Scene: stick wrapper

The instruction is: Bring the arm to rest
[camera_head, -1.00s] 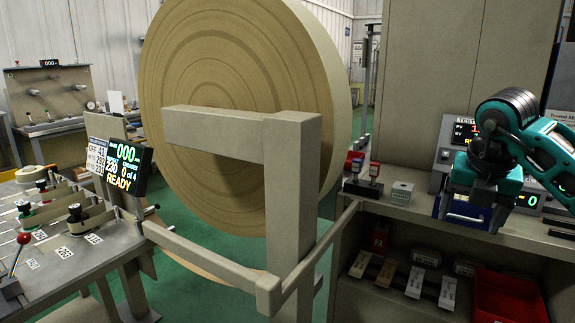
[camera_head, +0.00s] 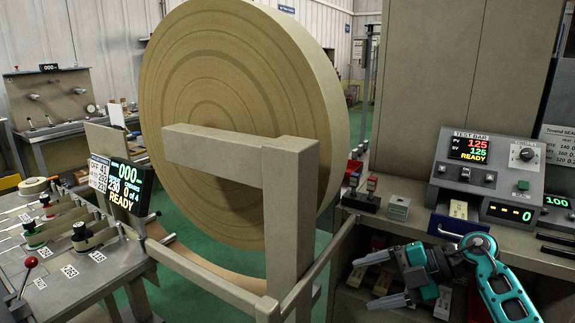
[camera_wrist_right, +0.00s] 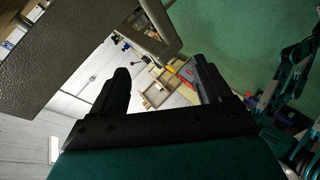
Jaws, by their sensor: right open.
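My right arm, teal and black, comes in from the lower right in the head view. Its gripper (camera_head: 390,277) is open and empty, its two grey fingers pointing left. It is in front of the bench shelf, below the bench top. In the right wrist view the two dark fingers (camera_wrist_right: 160,85) stand apart with nothing between them. My left gripper is not in view.
A test bar console (camera_head: 490,165) reading READY stands on the right bench, with two small stamps (camera_head: 368,190) to its left. A large brown roll (camera_head: 230,120) on a beige frame (camera_head: 290,215) fills the middle. A lever machine (camera_head: 60,250) is at left.

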